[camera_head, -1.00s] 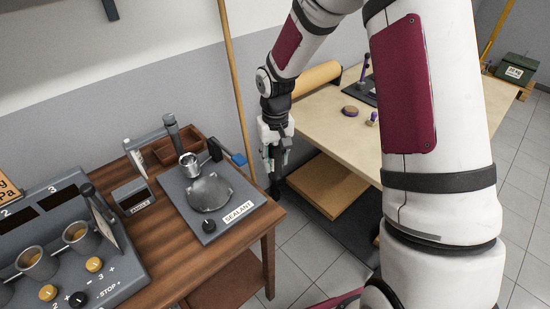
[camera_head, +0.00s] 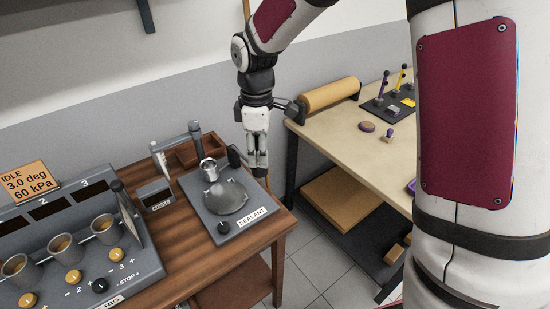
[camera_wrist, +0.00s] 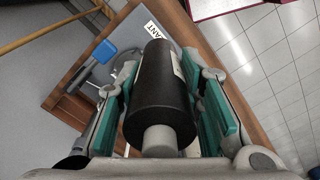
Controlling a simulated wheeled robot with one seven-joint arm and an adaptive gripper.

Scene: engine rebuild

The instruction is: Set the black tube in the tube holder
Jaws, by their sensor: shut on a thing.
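My gripper (camera_head: 258,168) hangs beside the wooden bench's right back corner, near the sealant plate (camera_head: 203,228). In the wrist view my gripper (camera_wrist: 163,90) has its green-padded fingers shut on the black tube (camera_wrist: 158,92), one on each side. The tube has a grey end cap (camera_wrist: 160,139) and a pale label on its right side.
A grey domed part (camera_head: 226,197) and a black knob (camera_head: 223,227) are on the plate. A blue-headed tool (camera_wrist: 97,55) lies near the gripper. A control panel with tilted cups (camera_head: 60,246) is left. A pale table (camera_head: 345,133) with a yellow roll (camera_head: 329,94) stands right.

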